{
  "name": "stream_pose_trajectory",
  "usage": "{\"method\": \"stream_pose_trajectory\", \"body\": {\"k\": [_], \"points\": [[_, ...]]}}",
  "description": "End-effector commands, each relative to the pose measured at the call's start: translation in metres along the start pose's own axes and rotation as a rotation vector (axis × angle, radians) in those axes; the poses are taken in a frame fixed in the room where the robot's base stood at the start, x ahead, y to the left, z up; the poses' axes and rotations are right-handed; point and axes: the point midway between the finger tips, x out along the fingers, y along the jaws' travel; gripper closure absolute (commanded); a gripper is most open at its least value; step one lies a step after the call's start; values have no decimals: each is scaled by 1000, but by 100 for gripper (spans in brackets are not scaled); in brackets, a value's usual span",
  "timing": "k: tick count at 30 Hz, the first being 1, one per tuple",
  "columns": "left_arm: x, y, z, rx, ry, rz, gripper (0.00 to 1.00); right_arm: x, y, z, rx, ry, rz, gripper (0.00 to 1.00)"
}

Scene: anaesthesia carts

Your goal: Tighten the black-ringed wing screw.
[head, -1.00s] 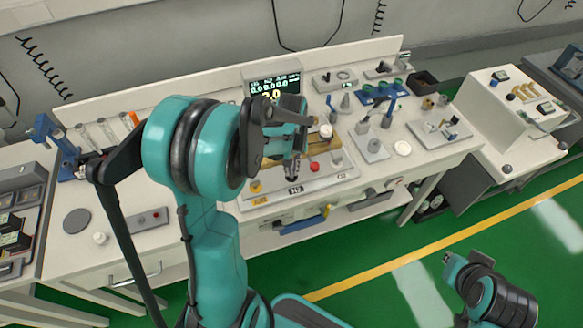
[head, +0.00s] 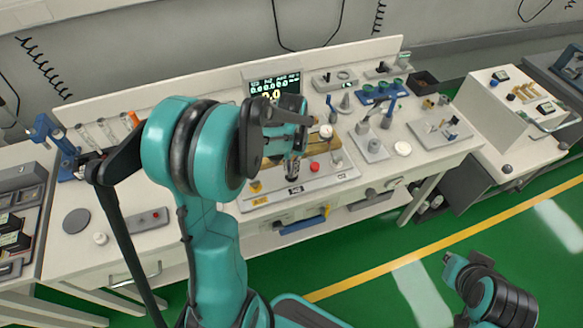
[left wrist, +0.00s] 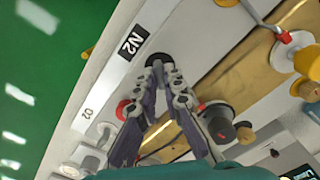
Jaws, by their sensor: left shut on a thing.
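The black-ringed wing screw (left wrist: 159,58) shows in the left wrist view as a dark round edge at my fingertips, beside the N2 label (left wrist: 132,42). My left gripper (left wrist: 161,70) is shut on it, and the fingers hide most of it. In the head view my left gripper (head: 293,170) reaches down to the front of the panel on the bench, just behind the N2 label. The screw itself cannot be made out there. My right gripper (head: 450,262) is low over the green floor at the right, and its jaws are too small to read.
A red knob (head: 315,166) sits right of my left gripper; it also shows in the left wrist view (left wrist: 123,109). Green floor (head: 400,255) lies clear in front.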

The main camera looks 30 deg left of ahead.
Motion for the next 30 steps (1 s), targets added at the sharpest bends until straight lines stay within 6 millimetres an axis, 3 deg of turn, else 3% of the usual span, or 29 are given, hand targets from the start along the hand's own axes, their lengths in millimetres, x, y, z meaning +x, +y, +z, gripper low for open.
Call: {"method": "stream_pose_trajectory", "body": {"k": [18,30], "points": [[0,0,0,552,0,0,100,1,0,1,0,0,0,100],[0,0,0,743,0,0,100,1,0,1,0,0,0,100]]}}
